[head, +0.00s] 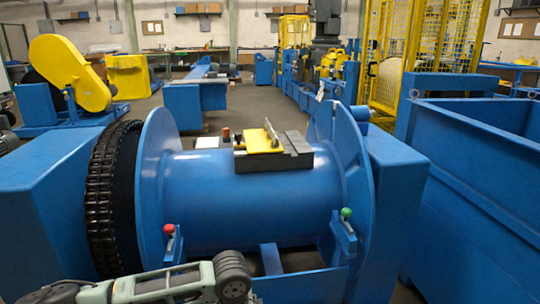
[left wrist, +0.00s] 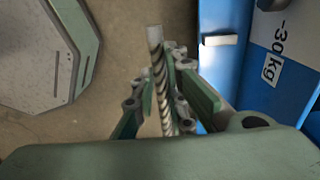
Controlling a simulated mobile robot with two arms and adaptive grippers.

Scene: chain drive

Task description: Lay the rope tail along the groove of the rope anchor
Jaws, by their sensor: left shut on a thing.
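The rope tail (left wrist: 155,42), a twisted grey strand with a pale end, shows in the left wrist view. My left gripper (left wrist: 167,88) is shut on it, and the tail's pale end sticks out past the fingertips. In the head view a dark grey block (head: 293,153) with a yellow plate (head: 257,149) sits on top of the blue drum (head: 240,206); it looks like the rope anchor, but its groove cannot be made out. My left arm crosses the bottom of the head view, where its fingers and the rope are not visible. My right gripper is not in view.
A black chain (head: 108,200) wraps the wheel left of the drum. Two levers, with a red knob (head: 169,229) and a green knob (head: 346,213), stand in front of the drum. A blue container (head: 480,200) is at right. The left wrist view shows a blue panel with a "-30kg" label (left wrist: 272,69).

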